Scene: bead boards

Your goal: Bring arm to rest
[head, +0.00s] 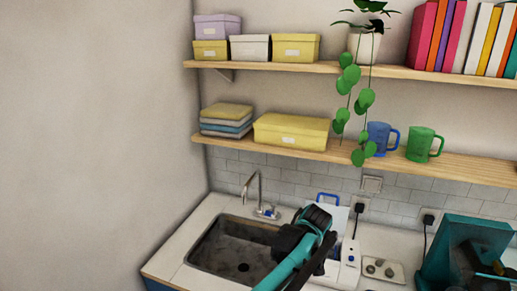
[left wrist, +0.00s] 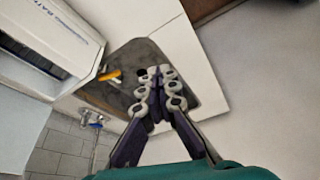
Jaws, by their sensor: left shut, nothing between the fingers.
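My left arm (head: 298,260), teal and black, comes in from the bottom of the head view and bends in front of the counter at the sink's right side. In the left wrist view my left gripper (left wrist: 157,73) is shut, its fingertips together with nothing between them. The dark sink basin (left wrist: 120,62) lies beyond the fingertips in that view. In the head view the fingertips are hard to make out against the dark arm parts. My right gripper is not in view.
The sink (head: 215,252) with its faucet (head: 262,195) is at the left. A white appliance (head: 349,262), a small tray (head: 383,270) and a teal container (head: 440,262) stand to the right. Above hang a lower shelf (head: 225,142) and an upper shelf (head: 300,67), both loaded.

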